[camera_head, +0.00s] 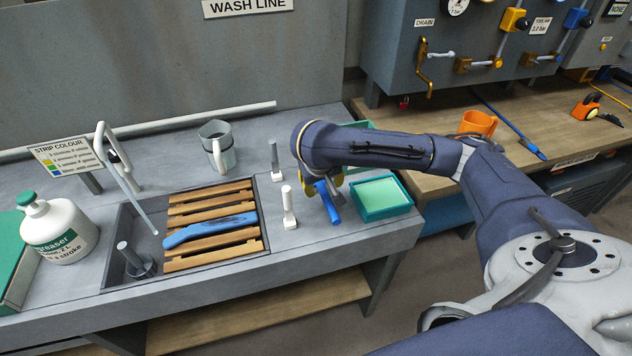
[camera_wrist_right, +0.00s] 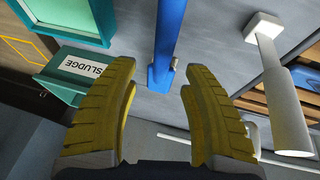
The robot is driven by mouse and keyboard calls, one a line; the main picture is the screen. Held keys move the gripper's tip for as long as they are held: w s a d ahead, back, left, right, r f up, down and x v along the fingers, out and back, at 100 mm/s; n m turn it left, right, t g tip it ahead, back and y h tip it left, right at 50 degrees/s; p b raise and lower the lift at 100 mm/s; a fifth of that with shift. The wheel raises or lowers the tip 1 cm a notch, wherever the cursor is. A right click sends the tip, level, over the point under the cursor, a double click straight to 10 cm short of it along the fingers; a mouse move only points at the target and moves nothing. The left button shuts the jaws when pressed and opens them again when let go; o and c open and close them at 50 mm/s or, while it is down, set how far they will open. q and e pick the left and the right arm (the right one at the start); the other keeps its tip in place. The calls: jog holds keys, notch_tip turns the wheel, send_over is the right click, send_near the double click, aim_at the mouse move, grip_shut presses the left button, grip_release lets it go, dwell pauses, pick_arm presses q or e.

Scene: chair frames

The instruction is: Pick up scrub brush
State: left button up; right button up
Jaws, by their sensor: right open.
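My right gripper (camera_head: 330,183) points down over the wash bench, partly hidden by its own wrist. In the right wrist view its yellow fingers (camera_wrist_right: 158,72) are open, with nothing clamped. A blue bar (camera_wrist_right: 169,40) lies ahead between the fingertips, apart from both. In the head view a blue bar (camera_head: 328,203) shows just below the gripper. It may be the scrub brush's handle; no bristles show, so I cannot tell. Another long blue piece (camera_head: 210,231) lies across wooden slats (camera_head: 213,197) in the sink. My left gripper is out of view.
A green tray (camera_head: 384,196) stands right of the gripper. Pale posts (camera_head: 288,207) stand left of it; one post (camera_wrist_right: 284,95) is close in the wrist view. A green container with a SLUDGE label (camera_wrist_right: 83,67) is near the fingers. A jug (camera_head: 217,146) and degreaser bottle (camera_head: 60,232) stand farther left.

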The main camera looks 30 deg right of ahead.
aim_at(322, 187)
jog(key=shift+f, duration=0.1)
jog(key=shift+x, duration=2.55)
jog(key=shift+o, duration=0.2)
jog(key=shift+w+a, duration=0.1)
jog(key=shift+w, duration=0.05)
grip_shut()
